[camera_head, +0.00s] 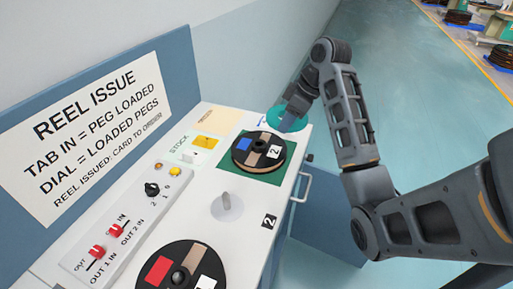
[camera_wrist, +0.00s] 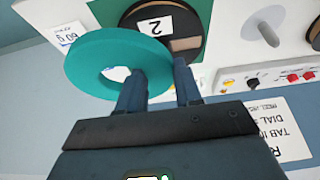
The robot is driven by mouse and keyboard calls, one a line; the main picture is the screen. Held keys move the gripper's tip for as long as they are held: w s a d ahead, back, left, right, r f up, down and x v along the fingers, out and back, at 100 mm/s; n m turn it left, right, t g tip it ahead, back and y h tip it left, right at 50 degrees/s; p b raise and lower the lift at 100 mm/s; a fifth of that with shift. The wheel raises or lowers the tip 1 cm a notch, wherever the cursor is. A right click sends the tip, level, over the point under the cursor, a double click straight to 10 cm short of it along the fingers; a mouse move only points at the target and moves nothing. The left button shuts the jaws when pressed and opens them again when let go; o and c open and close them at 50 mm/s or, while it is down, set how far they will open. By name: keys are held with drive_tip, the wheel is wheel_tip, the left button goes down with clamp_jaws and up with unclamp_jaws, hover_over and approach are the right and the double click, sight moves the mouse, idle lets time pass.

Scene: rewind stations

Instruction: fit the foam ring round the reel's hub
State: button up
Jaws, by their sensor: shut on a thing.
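The teal foam ring (camera_wrist: 92,50) is gripped by its rim between the two fingers of my gripper (camera_wrist: 158,85) in the wrist view. In the head view the ring (camera_head: 299,125) shows partly behind my gripper (camera_head: 286,123), at the far end of the white bench. The black reel marked 2 (camera_head: 246,161) lies flat on a green square, just nearer than the ring, with its hub (camera_head: 259,147) showing bare. In the wrist view this reel (camera_wrist: 196,14) is partly hidden behind the ring and cut off by the top edge. The ring is not around the hub.
Another black reel (camera_head: 150,277) lies at the near end of the bench. A grey knob (camera_head: 225,205) stands between the reels. A switch panel (camera_head: 130,218) and an upright sign board (camera_head: 90,135) line the left side. Open floor (camera_head: 390,70) lies to the right.

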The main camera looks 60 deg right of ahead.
drive_tip(key=shift+w+a+f, duration=0.55)
drive_tip(key=shift+a, duration=0.05)
drive_tip(key=b, duration=0.4)
hover_over(256, 158)
drive_tip(key=f, duration=0.4)
drive_tip(key=shift+d+f, duration=0.2)
wheel_tip(256, 158, down, 3)
drive_tip(key=shift+s+f, duration=0.1)
drive_tip(key=shift+s+a+f, duration=0.15)
drive_tip(key=shift+f, duration=0.4)
drive_tip(key=shift+s+f, duration=0.1)
drive_tip(key=shift+f, duration=0.55)
drive_tip(key=o, duration=1)
drive_tip(key=shift+r, duration=0.55)
drive_tip(key=w+p+v, duration=0.1)
drive_tip(key=p+v, duration=0.2)
drive_tip(key=v, duration=0.9)
drive_tip(key=shift+d+r+p, duration=0.3)
drive_tip(key=shift+r, duration=0.1)
